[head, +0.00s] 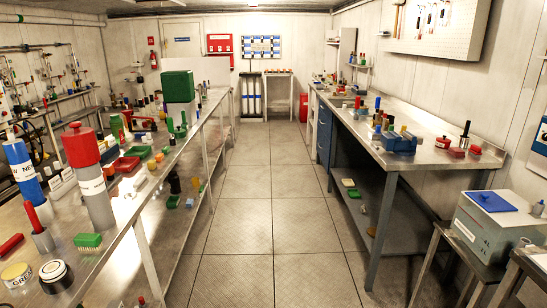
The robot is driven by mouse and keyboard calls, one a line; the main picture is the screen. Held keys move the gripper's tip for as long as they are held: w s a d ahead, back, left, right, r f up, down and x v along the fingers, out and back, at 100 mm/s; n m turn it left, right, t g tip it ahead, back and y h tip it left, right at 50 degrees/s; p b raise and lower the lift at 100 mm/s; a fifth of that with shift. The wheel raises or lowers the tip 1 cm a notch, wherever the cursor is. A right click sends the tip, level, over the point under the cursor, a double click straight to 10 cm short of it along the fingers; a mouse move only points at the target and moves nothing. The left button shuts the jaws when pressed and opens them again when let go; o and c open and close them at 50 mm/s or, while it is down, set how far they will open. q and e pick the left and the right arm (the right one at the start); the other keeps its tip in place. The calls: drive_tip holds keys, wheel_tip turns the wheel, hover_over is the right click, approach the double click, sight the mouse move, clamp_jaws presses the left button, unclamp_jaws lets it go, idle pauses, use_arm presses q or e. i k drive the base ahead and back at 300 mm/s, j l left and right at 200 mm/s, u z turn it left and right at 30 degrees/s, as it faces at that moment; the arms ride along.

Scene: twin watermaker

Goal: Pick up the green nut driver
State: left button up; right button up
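I cannot make out the green nut driver for certain; the handled tools here are small. On the right workbench (440,134), a blue holder (399,143) has several small upright coloured handles in and around it. A few small hand tools hang on the pegboard (470,22) at the upper right, too small to identify. On the left bench, green upright pieces (181,131) stand below a large green box (177,86), and I cannot tell what they are. Neither of my grippers shows in the head view.
A clear tiled aisle (262,215) runs between the benches. A red-topped grey cylinder (97,205) and a green brush (88,240) are on the left bench. A grey box with a blue lid plate (492,201) stands at the right front. A red bin (303,107) stands at the back.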

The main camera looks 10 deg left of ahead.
sight(169, 120)
drive_tip(key=i+l+u, duration=0.1)
drive_tip(key=i+u, duration=0.35)
drive_tip(key=i, duration=1.15)
